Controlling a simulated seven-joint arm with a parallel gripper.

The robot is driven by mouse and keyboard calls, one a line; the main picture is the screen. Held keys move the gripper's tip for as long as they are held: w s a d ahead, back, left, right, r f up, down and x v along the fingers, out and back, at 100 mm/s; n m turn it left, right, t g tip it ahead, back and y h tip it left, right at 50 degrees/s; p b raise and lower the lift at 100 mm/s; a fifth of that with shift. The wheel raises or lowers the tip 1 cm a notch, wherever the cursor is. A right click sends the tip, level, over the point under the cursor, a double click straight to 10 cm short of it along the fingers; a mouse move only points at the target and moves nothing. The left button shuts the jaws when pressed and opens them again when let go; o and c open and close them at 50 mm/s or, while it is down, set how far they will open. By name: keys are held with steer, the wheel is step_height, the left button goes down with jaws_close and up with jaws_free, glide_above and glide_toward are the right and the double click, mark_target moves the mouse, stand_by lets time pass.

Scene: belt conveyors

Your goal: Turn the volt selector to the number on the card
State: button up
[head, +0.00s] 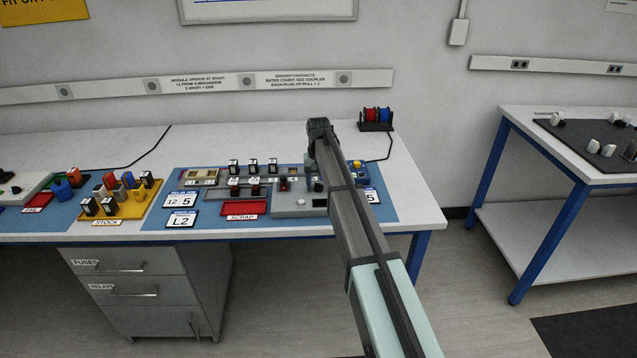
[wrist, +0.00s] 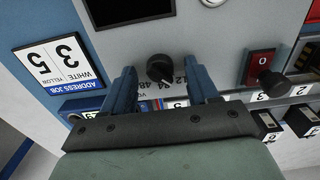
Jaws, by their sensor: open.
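The volt selector is a small black knob (wrist: 160,68) on a grey panel (wrist: 210,50), with printed numbers beside it, among them 12 and 24; its exact setting is hard to read. My gripper (wrist: 160,73) is open, its two blue fingers on either side of the knob, with gaps visible. In the head view, other cards read 12 and 5 (head: 181,200) and L2 (head: 181,219).
A dark display (wrist: 130,10) sits above the knob. A red switch marked 0 (wrist: 261,62) and a black round knob (wrist: 272,84) are to the right. In the head view, a red scrap tray (head: 243,208) and yellow stock tray (head: 130,207) stand on the bench.

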mark_target(318, 184)
steer(key=shift+r, duration=0.1)
step_height(318, 184, up, 14)
steer(key=shift+f, duration=0.2)
stand_by(0.4)
